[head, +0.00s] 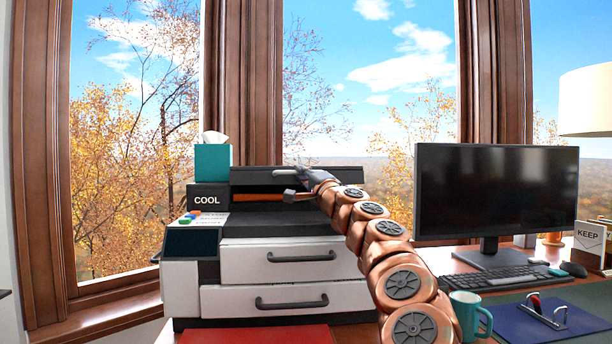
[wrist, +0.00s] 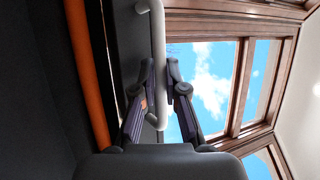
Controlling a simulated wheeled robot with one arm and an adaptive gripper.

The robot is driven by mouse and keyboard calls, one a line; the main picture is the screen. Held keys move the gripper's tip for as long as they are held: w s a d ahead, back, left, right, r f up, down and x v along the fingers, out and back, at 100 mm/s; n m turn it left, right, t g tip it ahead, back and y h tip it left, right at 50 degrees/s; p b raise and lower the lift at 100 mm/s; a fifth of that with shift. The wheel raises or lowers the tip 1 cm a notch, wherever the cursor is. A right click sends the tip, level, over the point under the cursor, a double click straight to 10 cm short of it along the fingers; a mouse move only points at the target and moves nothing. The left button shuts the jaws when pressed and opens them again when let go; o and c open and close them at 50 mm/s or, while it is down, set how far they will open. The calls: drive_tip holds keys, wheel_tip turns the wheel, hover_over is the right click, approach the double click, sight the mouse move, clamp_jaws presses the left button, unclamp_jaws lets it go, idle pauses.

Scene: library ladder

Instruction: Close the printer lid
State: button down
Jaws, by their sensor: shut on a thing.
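The printer (head: 290,272) stands on the desk at the left of centre in the head view, white with two drawers. Its dark lid (head: 345,176) is raised at the back, above the black top. A pale bar handle (head: 284,172) shows at the lid's upper edge; it also shows in the wrist view (wrist: 158,40). My gripper (head: 305,174) is at this handle. In the wrist view my gripper's fingers (wrist: 165,90) stand on either side of the bar, shut on it. Part of the lid is hidden behind my gripper and arm.
A teal tissue box (head: 213,162) sits on a dark COOL box (head: 207,196) at the printer's left. A monitor (head: 497,190), keyboard (head: 500,279) and teal mug (head: 468,316) stand to the right of my arm. A red item (head: 258,336) lies in front. Windows are behind.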

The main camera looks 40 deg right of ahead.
drive_tip(key=shift+d, duration=0.1)
drive_tip(key=c, duration=1.5)
unclamp_jaws()
drive_tip(key=shift+v, duration=5.7)
drive_tip(key=shift+s+f, duration=0.1)
drive_tip(key=shift+s, duration=0.2)
drive_tip(key=shift+c, duration=0.2)
